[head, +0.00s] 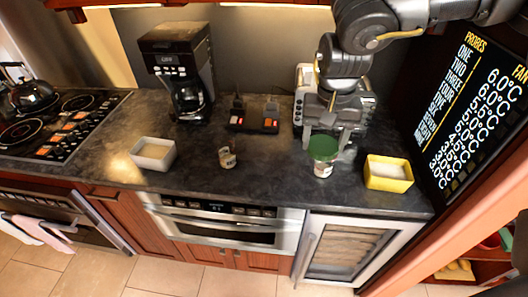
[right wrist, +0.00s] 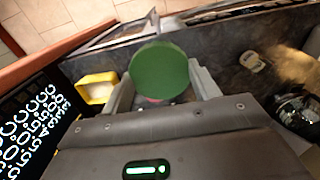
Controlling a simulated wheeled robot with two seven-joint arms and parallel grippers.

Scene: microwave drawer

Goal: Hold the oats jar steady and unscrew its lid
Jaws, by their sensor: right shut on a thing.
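The oats jar (head: 322,170), a small pale jar with a label, stands upright on the dark counter near its front edge. Its wide round green lid (head: 323,148) sits on top, and the lid also fills the middle of the right wrist view (right wrist: 160,72). My right gripper (head: 325,142) comes down from above and behind, with one finger on each side. It is shut on the jar; whether the fingers press on the lid or the body is hard to tell. In the right wrist view the lid hides most of the jar body. My left gripper is not in view.
A yellow container (head: 388,184) stands close right of the jar. A small cup-like jar (head: 227,158) and a white container (head: 153,165) stand to the left. A coffee maker (head: 182,75) is at the back. Free counter lies left of the jar.

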